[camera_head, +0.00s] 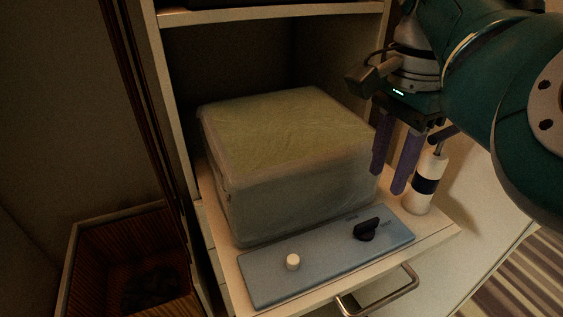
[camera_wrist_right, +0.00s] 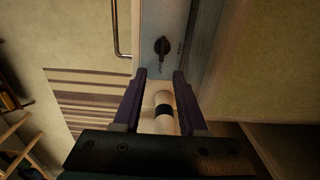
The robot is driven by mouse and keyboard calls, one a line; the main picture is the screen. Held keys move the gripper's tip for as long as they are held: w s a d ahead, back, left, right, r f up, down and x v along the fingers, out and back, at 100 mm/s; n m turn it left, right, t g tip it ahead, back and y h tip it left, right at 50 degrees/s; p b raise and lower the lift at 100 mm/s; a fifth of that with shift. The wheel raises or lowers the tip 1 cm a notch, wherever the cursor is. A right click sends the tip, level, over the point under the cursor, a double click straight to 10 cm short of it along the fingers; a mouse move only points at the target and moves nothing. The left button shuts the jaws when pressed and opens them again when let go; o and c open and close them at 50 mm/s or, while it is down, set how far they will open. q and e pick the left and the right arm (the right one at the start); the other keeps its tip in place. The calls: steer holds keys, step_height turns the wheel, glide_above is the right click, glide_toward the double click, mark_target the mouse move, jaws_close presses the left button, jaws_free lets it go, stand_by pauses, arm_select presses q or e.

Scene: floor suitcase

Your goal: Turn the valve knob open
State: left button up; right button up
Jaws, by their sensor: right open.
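The black valve knob (camera_head: 367,229) sits on the right part of a flat blue-grey panel (camera_head: 325,263), with small lettering beside it too small to read. The knob also shows in the right wrist view (camera_wrist_right: 162,46), beyond the fingertips. My right gripper (camera_head: 387,182) is open, its two purple fingers pointing down, behind and above the knob and apart from it. In the wrist view the gripper (camera_wrist_right: 160,76) has nothing held between its fingertips. My left gripper is not in view.
A white bottle with a dark band (camera_head: 427,184) stands close to the right of my right gripper. A large wrapped block (camera_head: 290,125) fills the shelf behind the panel. A white peg (camera_head: 293,261) stands on the panel's left part. A metal handle (camera_head: 385,295) projects in front.

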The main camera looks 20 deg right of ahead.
mark_target(368, 222)
arm_select(q)
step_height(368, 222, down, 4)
steer(key=b, duration=0.3)
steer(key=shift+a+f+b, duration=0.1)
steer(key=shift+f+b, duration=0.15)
steer(key=shift+b, duration=0.1)
arm_select(e)
steer(key=f, duration=1)
steer(key=shift+w+a+f, duration=0.15)
steer(key=shift+a+f, duration=0.05)
steer(key=shift+a, duration=0.1)
steer(key=shift+c, duration=0.3)
steer(key=c, duration=0.6)
